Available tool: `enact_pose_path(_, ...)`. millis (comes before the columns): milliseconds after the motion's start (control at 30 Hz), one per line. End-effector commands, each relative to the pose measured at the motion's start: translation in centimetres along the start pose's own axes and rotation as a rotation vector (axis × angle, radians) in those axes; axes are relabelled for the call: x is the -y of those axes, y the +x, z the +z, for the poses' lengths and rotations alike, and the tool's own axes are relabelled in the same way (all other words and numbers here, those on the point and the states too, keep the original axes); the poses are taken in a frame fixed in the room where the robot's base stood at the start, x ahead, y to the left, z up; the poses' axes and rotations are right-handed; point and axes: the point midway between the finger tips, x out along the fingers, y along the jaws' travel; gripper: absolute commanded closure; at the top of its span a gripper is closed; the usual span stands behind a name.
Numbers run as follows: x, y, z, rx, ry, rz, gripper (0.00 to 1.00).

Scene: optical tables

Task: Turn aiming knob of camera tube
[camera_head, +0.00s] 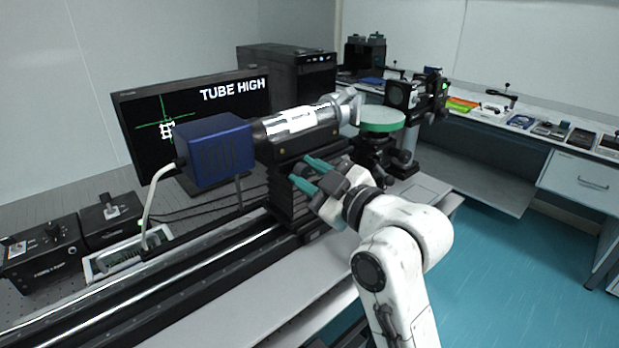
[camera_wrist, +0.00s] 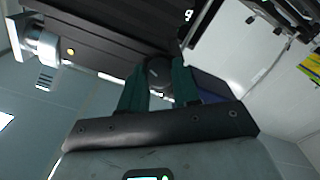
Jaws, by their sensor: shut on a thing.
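The camera tube (camera_head: 296,121) is a black and silver cylinder with a blue box (camera_head: 215,151) at its left end. It lies on a black ribbed mount (camera_head: 285,205) on a rail. My gripper (camera_head: 301,170) reaches the front side of this mount, just below the tube. Its teal fingers are shut on a round black knob (camera_wrist: 159,70), seen between them in the wrist view. In the head view the fingers and mount hide the knob. The monitor (camera_head: 190,100) reads "TUBE HIGH" and shows a white mark slightly off a green crosshair.
A long black rail (camera_head: 190,275) runs below the mount. Control boxes (camera_head: 40,250) stand at the left, with a white cable near the blue box. A green-topped round stage (camera_head: 381,121) stands right of the tube. Blue floor (camera_head: 500,270) is free at the right.

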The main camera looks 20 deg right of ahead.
Motion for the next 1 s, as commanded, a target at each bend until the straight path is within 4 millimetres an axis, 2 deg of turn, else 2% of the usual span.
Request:
enact_pose_path(300, 0.0, 0.0, 0.0, 0.0, -0.001, -0.001, 0.99)
enact_pose_path(333, 0.0, 0.0, 0.0, 0.0, -0.001, -0.001, 0.68)
enact_pose_path(600, 0.0, 0.0, 0.0, 0.0, 0.0, -0.001, 0.43)
enact_pose_path(867, 0.0, -0.2, 0.0, 0.0, 0.0, 0.0, 0.43)
enact_pose_path(1000, 0.0, -1.5, 0.1, -0.001, 0.001, 0.001, 0.43)
